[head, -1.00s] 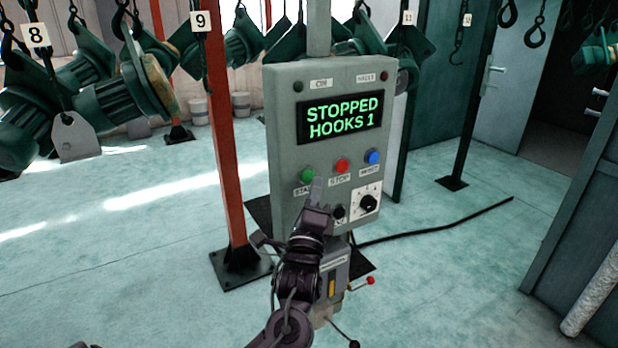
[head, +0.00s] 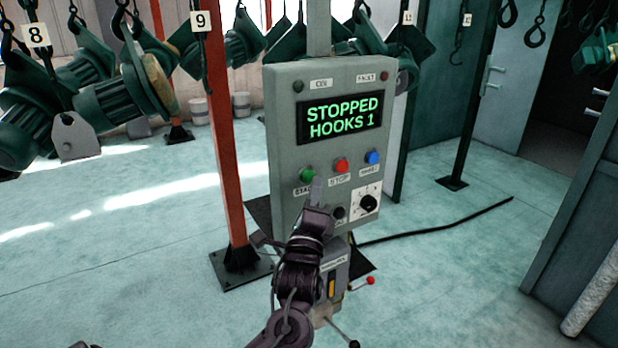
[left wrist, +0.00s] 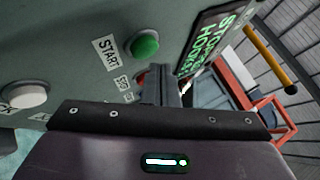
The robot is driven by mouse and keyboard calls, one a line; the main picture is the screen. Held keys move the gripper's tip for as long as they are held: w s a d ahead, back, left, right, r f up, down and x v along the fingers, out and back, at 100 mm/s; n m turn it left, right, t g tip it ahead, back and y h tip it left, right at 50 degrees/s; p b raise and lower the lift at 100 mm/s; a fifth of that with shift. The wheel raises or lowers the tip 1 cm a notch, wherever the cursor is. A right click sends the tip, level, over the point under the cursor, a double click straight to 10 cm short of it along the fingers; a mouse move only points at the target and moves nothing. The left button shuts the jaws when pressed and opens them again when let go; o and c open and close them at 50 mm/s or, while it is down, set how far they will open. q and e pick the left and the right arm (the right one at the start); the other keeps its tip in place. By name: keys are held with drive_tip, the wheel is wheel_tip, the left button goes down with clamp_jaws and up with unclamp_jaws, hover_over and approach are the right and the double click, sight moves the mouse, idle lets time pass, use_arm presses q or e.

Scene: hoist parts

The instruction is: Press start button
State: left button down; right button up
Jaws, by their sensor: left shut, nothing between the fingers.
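The green start button (head: 307,175) is on the left of the grey control panel (head: 285,135), above a START label. It also shows in the left wrist view (left wrist: 144,45), above and to the left of my fingers. The panel's display (head: 342,117) reads "STOPPED HOOKS 1". My left gripper (head: 317,186) is shut and empty, its tips just below and right of the green button in the head view. I cannot tell whether the tips touch the panel. The left fingers also show in the left wrist view (left wrist: 160,84). My right gripper is not in view.
A red stop button (head: 342,166) and a blue button (head: 373,157) lie right of the green one. A black knob (head: 368,203) is below them. A red post (head: 222,130) stands left of the panel. Green hoist parts (head: 75,80) hang at upper left.

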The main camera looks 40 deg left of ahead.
use_arm(q)
drive_tip(key=shift+a, duration=0.15)
drive_tip(key=shift+w+a, duration=0.15)
drive_tip(key=shift+a, duration=0.15)
